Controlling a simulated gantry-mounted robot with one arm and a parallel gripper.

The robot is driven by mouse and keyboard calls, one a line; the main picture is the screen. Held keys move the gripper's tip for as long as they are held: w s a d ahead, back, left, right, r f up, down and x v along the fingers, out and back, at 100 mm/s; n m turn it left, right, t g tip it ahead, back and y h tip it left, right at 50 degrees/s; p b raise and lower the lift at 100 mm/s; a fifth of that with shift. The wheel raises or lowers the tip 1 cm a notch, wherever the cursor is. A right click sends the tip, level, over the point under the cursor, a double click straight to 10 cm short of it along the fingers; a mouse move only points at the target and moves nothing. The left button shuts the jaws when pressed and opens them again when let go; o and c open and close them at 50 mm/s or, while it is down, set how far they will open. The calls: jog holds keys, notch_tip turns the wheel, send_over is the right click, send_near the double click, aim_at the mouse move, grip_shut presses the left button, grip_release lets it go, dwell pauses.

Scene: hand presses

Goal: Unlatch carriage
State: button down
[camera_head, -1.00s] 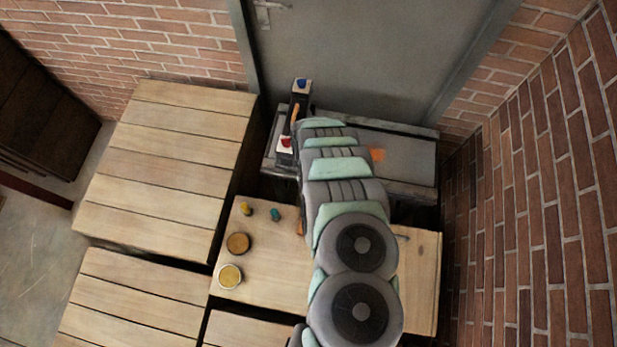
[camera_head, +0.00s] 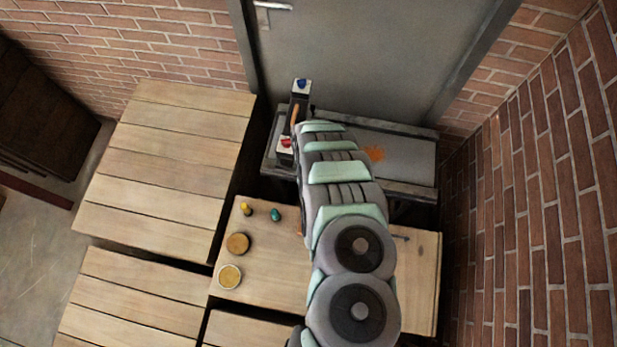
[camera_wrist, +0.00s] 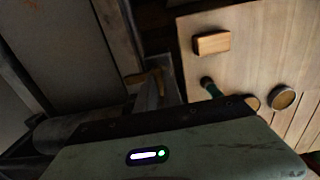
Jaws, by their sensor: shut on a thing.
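The press (camera_head: 412,160) stands against the grey door, with a flat grey bed bearing an orange patch. At its left end is a dark upright piece with a blue knob (camera_head: 302,84) on top, an orange strip below it, and a red knob (camera_head: 286,142) on a pale block. My arm reaches over the press and hides its middle; my gripper is hidden in the head view. In the wrist view my gripper (camera_wrist: 152,84) is shut on a small orange-brown handle (camera_wrist: 136,78) beside the dark frame. I cannot tell which part of the press this handle belongs to.
A wooden table in front holds two round tins (camera_head: 229,276), a yellow-topped piece (camera_head: 245,209) and a green-topped piece (camera_head: 276,214). A wooden block (camera_wrist: 212,43) shows in the wrist view. Plank tables stand at left; a brick wall (camera_head: 545,180) closes the right side.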

jog(key=shift+m, duration=0.5)
jog(key=m, duration=0.3)
jog(key=shift+m+p, duration=0.35)
jog(key=shift+m, duration=0.05)
jog(key=m, duration=0.4)
jog(key=shift+p, duration=0.3)
jog(key=m, duration=0.5)
jog(key=shift+m, duration=2)
jog(key=c, duration=1.5)
grip_release()
